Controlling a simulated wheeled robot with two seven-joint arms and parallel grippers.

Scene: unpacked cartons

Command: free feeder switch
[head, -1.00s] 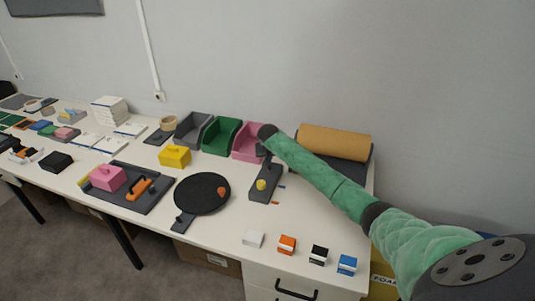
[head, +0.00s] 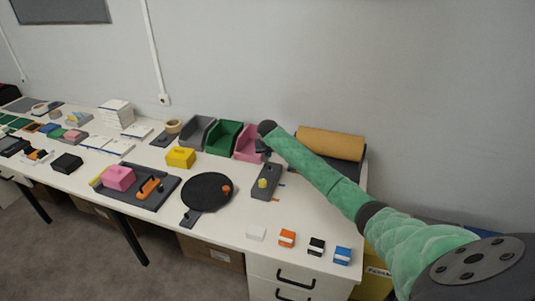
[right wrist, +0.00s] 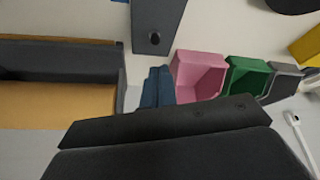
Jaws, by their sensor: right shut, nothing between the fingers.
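Which part is jammed, if any, I cannot tell. Its grey end with a small dark spot shows at the top of the right wrist view (right wrist: 155,18). My right gripper (head: 262,147) is shut and empty above the table, beyond the grey plate and in front of the pink bin. Its fingertips are small and partly hidden by the dark wrist. My left gripper is out of view.
Pink (head: 249,143), green (head: 223,138) and grey bins stand at the back. A tan roll (head: 331,143) lies behind my right arm. A round black plate (head: 209,190) with a handle is left of the grey plate. Small coloured boxes line the front right edge (head: 287,238).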

